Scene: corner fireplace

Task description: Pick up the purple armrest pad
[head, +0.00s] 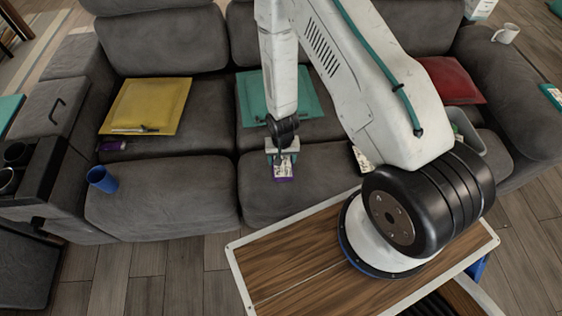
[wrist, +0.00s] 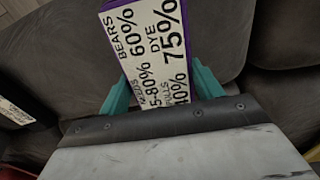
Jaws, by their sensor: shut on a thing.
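My gripper (head: 283,156) is over the front of the middle sofa seat, its teal fingers on either side of a flat purple-edged thing, which looks like the purple armrest pad (head: 284,171). A white label with black print covers the face seen.
A yellow cushion (head: 147,106) with a thin tool on it, a teal cushion (head: 310,105) and a red cushion (head: 450,80) lie on the sofa. A blue cup (head: 102,179) and a small purple thing (head: 112,146) are at left. A white mug (head: 506,34) stands on the right armrest.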

